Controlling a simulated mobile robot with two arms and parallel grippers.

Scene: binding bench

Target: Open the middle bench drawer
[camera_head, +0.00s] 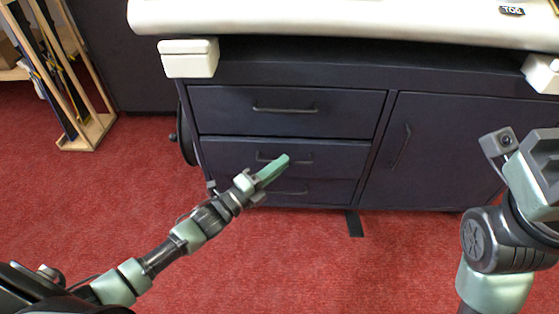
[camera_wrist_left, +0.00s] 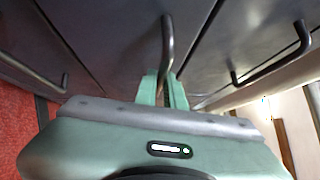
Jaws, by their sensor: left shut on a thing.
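The dark bench cabinet has three stacked drawers on its left side. The middle drawer (camera_head: 225,155) is the second one down, with a dark bar handle (camera_head: 262,156); its front looks about flush with the others, though the gripper covers part of it. My left gripper (camera_head: 282,162) is at this handle. In the left wrist view the handle (camera_wrist_left: 167,45) runs in between the two green fingers (camera_wrist_left: 164,90), which are shut on it. Part of my right gripper (camera_head: 545,165) shows at the right edge, away from the drawers; its fingertips are not clear.
The top drawer (camera_head: 230,110) and the bottom drawer (camera_head: 330,192) look closed. A cupboard door (camera_head: 450,140) is to the right. A white bench top (camera_head: 340,22) overhangs above. A wooden rack (camera_head: 85,138) stands at left. Red carpet in front is clear.

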